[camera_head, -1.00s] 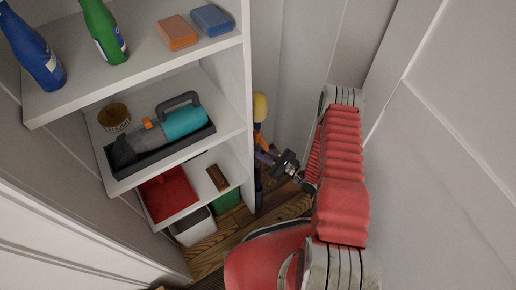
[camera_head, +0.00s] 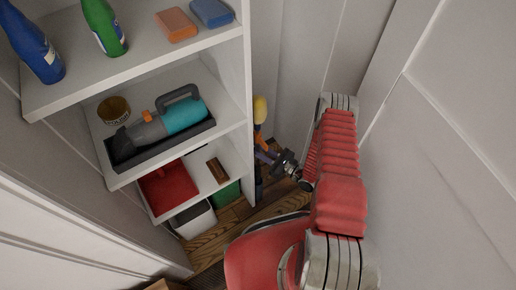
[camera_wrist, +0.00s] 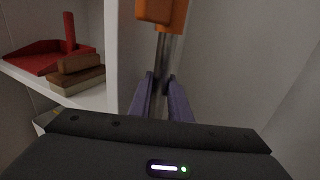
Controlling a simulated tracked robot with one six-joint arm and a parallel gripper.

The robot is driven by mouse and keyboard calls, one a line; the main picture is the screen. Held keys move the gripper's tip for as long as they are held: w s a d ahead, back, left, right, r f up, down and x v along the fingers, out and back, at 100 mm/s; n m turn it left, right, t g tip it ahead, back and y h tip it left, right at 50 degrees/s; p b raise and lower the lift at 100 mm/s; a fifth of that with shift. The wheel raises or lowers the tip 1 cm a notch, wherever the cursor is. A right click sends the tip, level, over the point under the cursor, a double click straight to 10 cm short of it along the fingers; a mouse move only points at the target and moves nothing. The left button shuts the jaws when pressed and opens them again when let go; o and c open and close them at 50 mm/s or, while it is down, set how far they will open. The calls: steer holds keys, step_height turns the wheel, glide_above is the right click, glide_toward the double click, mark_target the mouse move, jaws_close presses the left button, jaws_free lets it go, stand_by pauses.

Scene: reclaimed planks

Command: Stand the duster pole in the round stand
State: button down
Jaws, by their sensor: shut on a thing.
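The duster pole stands roughly upright beside the shelf unit's right edge, with a yellow head (camera_head: 260,109) and an orange part (camera_head: 259,139) below it. In the wrist view its grey metal shaft (camera_wrist: 161,58) runs down from an orange part between the purple fingers. My gripper (camera_head: 265,155) is shut on the duster pole; its fingers also show in the wrist view (camera_wrist: 161,88). The pole's lower end is hidden in the wrist view. A dark upright shape (camera_head: 258,188) shows below my gripper; I cannot tell whether it is pole or stand. The round stand is not clearly visible.
A white shelf unit (camera_head: 248,100) stands close on the left, holding bottles, sponges, a handheld vacuum (camera_head: 165,125) and a red dustpan (camera_head: 168,190). White and green bins sit below. Wall panels (camera_head: 440,150) close in on the right. A little wooden floor (camera_head: 238,215) shows.

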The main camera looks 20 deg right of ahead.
stand_by(0.3)
steer(key=c, duration=1.6)
jaws_free()
steer(key=shift+o, duration=0.2)
steer(key=shift+f, duration=0.1)
